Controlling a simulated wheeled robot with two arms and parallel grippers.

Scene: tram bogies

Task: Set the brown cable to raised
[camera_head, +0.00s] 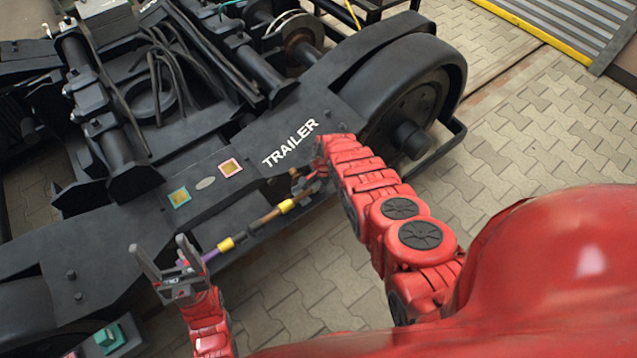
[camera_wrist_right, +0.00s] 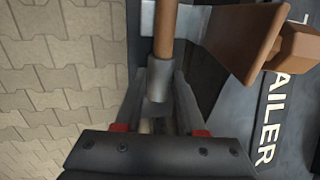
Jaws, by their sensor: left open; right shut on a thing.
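The brown cable (camera_wrist_right: 167,35) shows in the right wrist view as a straight brown length ending in a grey sleeve (camera_wrist_right: 160,75). My right gripper (camera_wrist_right: 158,92) is shut on this sleeve. In the head view my right gripper (camera_head: 312,184) is beside the black TRAILER frame; its fingers partly hide what they hold. A brown length (camera_head: 268,217) with yellow bands (camera_head: 287,206) runs from near it down to the left, with a purple part (camera_head: 210,255) beyond. My left gripper (camera_head: 160,256) is open and empty near the purple end.
The black bogie frame (camera_head: 240,145) with the TRAILER lettering fills the left and middle. A wheel (camera_head: 410,105) stands at its right end. A brown plate (camera_wrist_right: 245,42) and block (camera_wrist_right: 300,48) are close beside the cable in the wrist view. Paved floor (camera_head: 520,140) is clear at right.

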